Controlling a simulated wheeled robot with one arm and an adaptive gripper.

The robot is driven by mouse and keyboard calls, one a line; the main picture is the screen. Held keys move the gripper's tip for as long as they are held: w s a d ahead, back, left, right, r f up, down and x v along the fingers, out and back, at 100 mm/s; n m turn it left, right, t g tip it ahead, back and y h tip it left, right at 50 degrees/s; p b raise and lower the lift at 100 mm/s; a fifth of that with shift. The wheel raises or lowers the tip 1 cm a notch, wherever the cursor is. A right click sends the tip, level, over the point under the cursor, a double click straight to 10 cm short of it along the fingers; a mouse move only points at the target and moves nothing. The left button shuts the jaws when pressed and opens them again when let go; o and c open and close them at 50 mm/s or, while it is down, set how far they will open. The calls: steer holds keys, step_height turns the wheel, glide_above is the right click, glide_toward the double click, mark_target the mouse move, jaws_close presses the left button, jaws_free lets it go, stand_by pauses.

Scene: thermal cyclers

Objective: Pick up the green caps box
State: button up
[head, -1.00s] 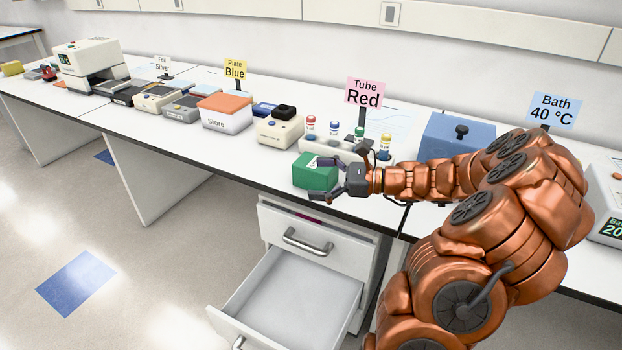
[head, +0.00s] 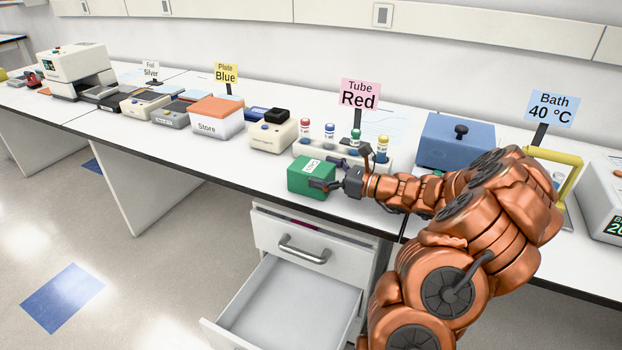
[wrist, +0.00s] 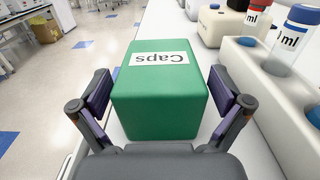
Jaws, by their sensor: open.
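The green caps box (head: 308,177) stands upright near the front edge of the bench, with a white label on top. In the wrist view the box (wrist: 165,100) fills the middle, its "Caps" label upside down. My gripper (head: 330,172) reaches in from the right in the head view. In the wrist view its two fingers (wrist: 163,95) are spread, one on each side of the near part of the box. A small gap seems to show at each side, and the far faces of the box are hidden.
A rack of colour-capped tubes (head: 345,151) stands just behind the box, and a beige device (head: 275,136) is to its back left. A blue lidded bath (head: 455,140) stands to the right. An open drawer (head: 290,300) juts out below the bench edge.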

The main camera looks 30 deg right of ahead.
mark_target(315, 167)
steer(key=shift+x, duration=0.85)
steer(key=shift+s, duration=0.1)
steer(key=c, duration=1.3)
steer(key=shift+r, duration=0.6)
step_height(315, 167, up, 3)
steer(key=shift+f+p, duration=0.1)
steer(key=shift+p, duration=0.2)
steer(key=s+a, duration=0.2)
steer(key=s, duration=0.2)
steer(key=s+a, duration=0.2)
steer(key=s, duration=0.3)
steer(key=s+a+r, duration=0.1)
steer(key=s+a, duration=0.2)
steer(key=s, duration=0.2)
steer(key=shift+s+a, duration=0.1)
